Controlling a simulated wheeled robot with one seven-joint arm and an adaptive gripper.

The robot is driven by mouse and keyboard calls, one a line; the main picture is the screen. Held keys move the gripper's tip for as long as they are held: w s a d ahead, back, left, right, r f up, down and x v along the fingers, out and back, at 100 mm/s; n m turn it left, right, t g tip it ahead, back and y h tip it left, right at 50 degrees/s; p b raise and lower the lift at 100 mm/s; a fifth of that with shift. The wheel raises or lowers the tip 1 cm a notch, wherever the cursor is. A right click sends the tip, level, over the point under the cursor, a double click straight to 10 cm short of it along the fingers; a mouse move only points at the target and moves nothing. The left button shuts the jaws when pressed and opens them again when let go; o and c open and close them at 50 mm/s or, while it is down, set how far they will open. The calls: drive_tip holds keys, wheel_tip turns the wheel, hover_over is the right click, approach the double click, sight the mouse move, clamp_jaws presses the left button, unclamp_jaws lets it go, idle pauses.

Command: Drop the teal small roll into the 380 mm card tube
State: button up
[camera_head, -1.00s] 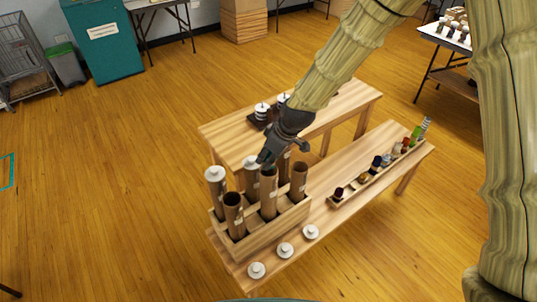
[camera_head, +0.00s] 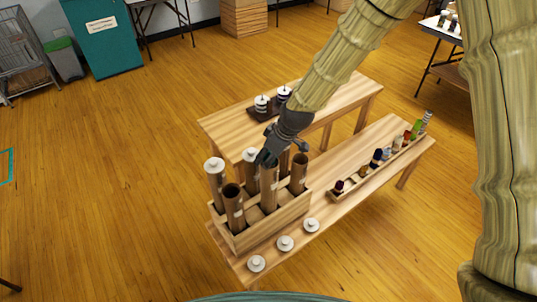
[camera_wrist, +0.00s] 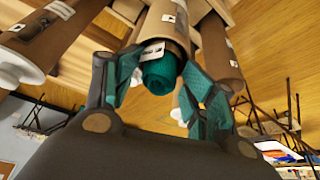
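The teal small roll (camera_wrist: 158,75) is between my gripper's two fingers (camera_wrist: 163,68) in the wrist view, its coiled end toward the camera. My gripper (camera_head: 264,160) is closed in on the roll, with a finger at each side. A brown card tube (camera_wrist: 160,25) with white labels lies directly beyond the roll, in line with it. In the head view that tube (camera_head: 269,195) stands upright in the wooden rack under my gripper. My gripper hides its mouth there, and how far the roll is inside is hard to tell. The label lengths are unreadable.
The wooden rack (camera_head: 262,230) holds several tubes, some with white caps, close around my gripper. White caps (camera_head: 285,243) lie along the bench front. A narrow tray (camera_head: 352,189) of small coloured items runs to the right. Another table (camera_head: 222,127) stands behind.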

drive_tip(key=shift+f, duration=0.25)
drive_tip(key=shift+r, duration=0.25)
drive_tip(key=shift+r, duration=0.15)
drive_tip(key=v, duration=1.1)
drive_tip(key=shift+r, duration=0.25)
drive_tip(key=shift+d, duration=0.1)
